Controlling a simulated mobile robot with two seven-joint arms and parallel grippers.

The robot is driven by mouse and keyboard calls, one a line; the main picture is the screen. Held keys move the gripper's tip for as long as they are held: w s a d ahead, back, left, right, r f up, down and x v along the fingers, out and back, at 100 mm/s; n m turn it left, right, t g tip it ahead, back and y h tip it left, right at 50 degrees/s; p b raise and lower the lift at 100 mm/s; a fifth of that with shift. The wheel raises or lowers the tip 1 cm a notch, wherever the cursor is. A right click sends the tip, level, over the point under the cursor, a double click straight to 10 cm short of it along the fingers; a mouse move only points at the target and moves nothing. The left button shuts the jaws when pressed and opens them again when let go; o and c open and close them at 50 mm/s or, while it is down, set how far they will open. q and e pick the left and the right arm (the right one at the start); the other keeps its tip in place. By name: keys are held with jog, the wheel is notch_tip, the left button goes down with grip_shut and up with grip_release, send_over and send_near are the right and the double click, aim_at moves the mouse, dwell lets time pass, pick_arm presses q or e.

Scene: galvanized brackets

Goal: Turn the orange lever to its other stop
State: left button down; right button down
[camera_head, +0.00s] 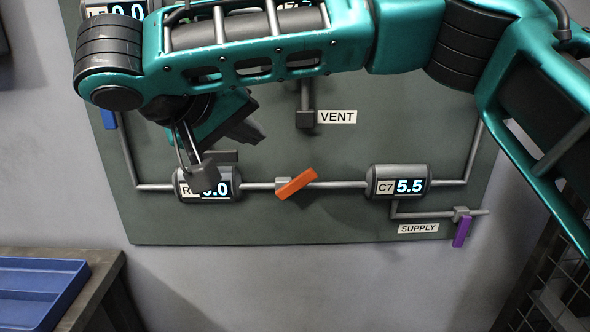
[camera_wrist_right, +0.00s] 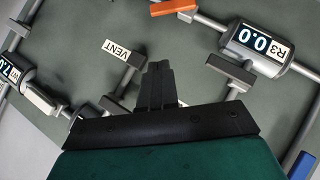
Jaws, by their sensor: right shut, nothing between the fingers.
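The orange lever (camera_head: 296,184) sits on the lower pipe between the R3 and C7 displays. It slants across the pipe, its right end higher than its left. Part of it also shows at the top edge of the right wrist view (camera_wrist_right: 173,7). My right gripper (camera_head: 250,133) is above and left of the lever in the head view, apart from it. In the right wrist view its fingers (camera_wrist_right: 158,68) are together, with nothing between them. My left gripper is in neither view.
The R3 display (camera_wrist_right: 258,45), partly hidden in the head view, reads 0.0. The C7 display (camera_head: 398,185) reads 5.5. A dark handle (camera_head: 222,156) stands by R3. A purple lever (camera_head: 462,232) is near SUPPLY, a blue one (camera_head: 108,118) at left. A blue tray (camera_head: 45,268) lies at lower left.

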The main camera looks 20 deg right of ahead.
jog(key=b, duration=0.1)
send_over(296, 183)
jog(key=a, duration=0.3)
jog(key=f, duration=0.6)
jog(key=shift+s+d, duration=0.15)
jog(key=shift+s, duration=0.15)
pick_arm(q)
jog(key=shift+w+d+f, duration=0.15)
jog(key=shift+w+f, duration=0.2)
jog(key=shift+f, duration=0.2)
pick_arm(e)
jog(key=shift+s+d+f, duration=0.2)
jog(key=shift+d+f, duration=0.4)
jog(key=shift+f, duration=0.1)
jog(key=shift+s+d+f, duration=0.15)
jog(key=shift+d+f, duration=0.4)
jog(key=shift+f, duration=0.15)
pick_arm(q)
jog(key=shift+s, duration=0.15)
pick_arm(e)
jog(key=shift+w, duration=0.1)
